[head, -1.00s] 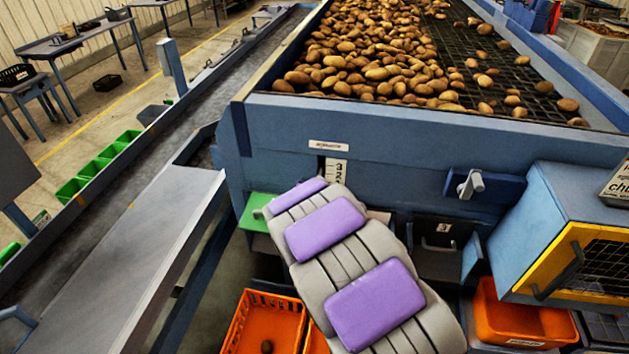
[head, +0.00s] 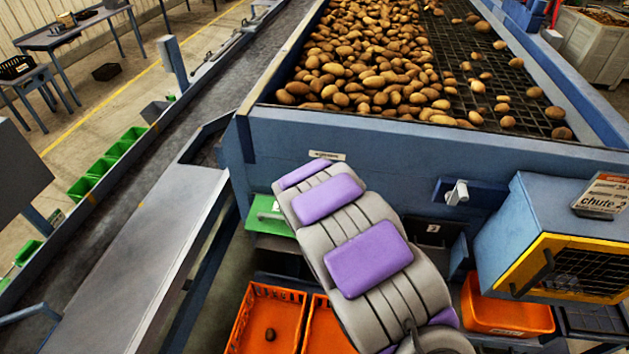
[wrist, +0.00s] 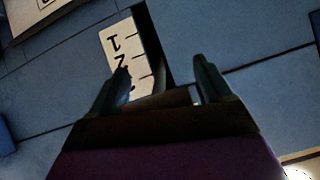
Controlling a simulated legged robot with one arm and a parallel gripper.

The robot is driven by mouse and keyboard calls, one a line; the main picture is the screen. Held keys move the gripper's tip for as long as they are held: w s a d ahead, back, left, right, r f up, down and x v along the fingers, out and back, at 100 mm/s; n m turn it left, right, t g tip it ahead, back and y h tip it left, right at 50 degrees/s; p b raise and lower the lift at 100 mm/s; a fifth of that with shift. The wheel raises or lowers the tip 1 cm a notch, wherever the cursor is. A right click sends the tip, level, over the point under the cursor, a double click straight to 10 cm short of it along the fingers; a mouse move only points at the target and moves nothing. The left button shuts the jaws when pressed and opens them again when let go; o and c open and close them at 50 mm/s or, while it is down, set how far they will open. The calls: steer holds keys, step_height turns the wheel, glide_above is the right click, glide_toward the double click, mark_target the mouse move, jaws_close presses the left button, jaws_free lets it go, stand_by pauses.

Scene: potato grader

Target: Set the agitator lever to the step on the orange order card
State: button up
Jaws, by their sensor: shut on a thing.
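In the wrist view my gripper (wrist: 162,88) has a finger on each side of a dark, rounded piece (wrist: 170,98), which looks like the agitator lever's end; it is dim and partly hidden. Beside it is a white scale plate (wrist: 118,45) with the figures 1 and 2 readable and lower marks covered by the left finger. A dark slot runs along the plate's right side. In the head view my arm covers the lever, scale and gripper below the small white label (head: 327,155). A card with an orange band (head: 604,192) stands at right; only "chute" reads clearly.
The blue grader wall (head: 400,140) holds potatoes (head: 370,75) above. A grey handle (head: 457,192) sits right of my arm, over a dark box. A yellow-framed blue cabinet (head: 540,225) is at right. Orange crates (head: 265,310) and a green panel (head: 268,215) lie around my arm.

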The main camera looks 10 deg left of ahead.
steer(key=shift+w+r, duration=0.1)
steer(key=shift+r, duration=0.05)
steer(key=o, duration=1.4)
steer(key=shift+s+r, duration=0.3)
steer(key=shift+s, duration=0.35)
steer(key=b+v, duration=0.2)
steer(key=v, duration=1.3)
steer(key=shift+s+r, duration=0.15)
steer(key=shift+s, duration=0.25)
